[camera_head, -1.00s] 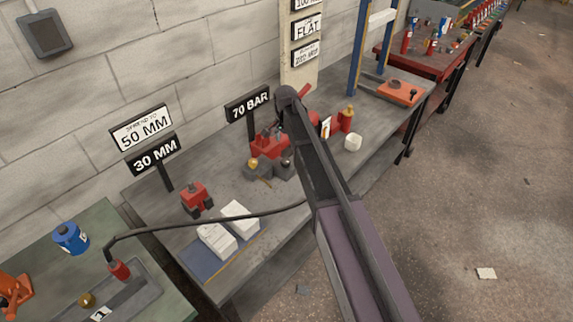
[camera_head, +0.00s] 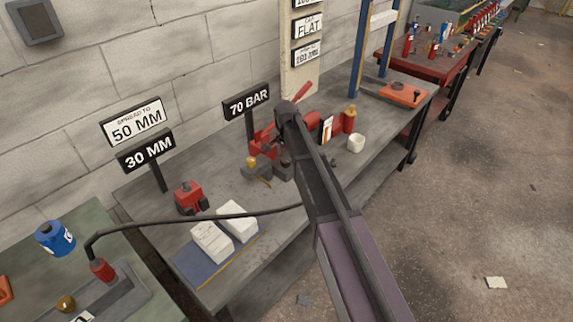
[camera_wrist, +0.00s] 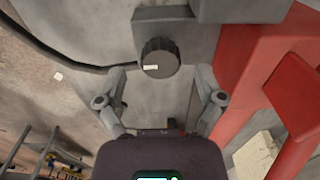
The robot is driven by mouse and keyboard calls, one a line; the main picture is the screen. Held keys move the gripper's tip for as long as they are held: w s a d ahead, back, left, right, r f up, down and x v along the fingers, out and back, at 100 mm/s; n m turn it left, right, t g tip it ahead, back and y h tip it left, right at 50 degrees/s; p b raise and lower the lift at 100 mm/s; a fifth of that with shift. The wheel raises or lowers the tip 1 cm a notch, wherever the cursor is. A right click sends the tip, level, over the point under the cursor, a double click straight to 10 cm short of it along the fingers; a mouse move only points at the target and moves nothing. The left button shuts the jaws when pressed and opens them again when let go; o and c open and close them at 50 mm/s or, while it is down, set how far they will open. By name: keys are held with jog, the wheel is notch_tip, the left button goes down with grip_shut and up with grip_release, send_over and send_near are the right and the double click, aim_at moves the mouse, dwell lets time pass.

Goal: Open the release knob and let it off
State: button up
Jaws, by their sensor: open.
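The release knob (camera_wrist: 160,57) is a dark round knob with a white mark on its face, on a grey block (camera_wrist: 170,24) in the wrist view. My gripper (camera_wrist: 166,70) is open, with one fingertip to the left of the knob and the other to the right. Gaps show on both sides, and I cannot tell how deep the fingers reach. The red pump body (camera_wrist: 250,70) lies just right of the knob. In the head view the red pump (camera_head: 262,141) stands on the grey bench (camera_head: 225,185), and my arm hides the gripper.
A black hose (camera_head: 200,215) runs from the left bench to my arm's side. A small red tool (camera_head: 189,196), white blocks (camera_head: 212,241) and a white cup (camera_head: 356,142) stand on the bench. A 70 BAR sign (camera_head: 246,102) rises behind the pump.

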jog(key=shift+f+b, duration=0.55)
jog(key=shift+f, duration=0.3)
jog(key=shift+d, duration=0.1)
jog(key=c, duration=1.1)
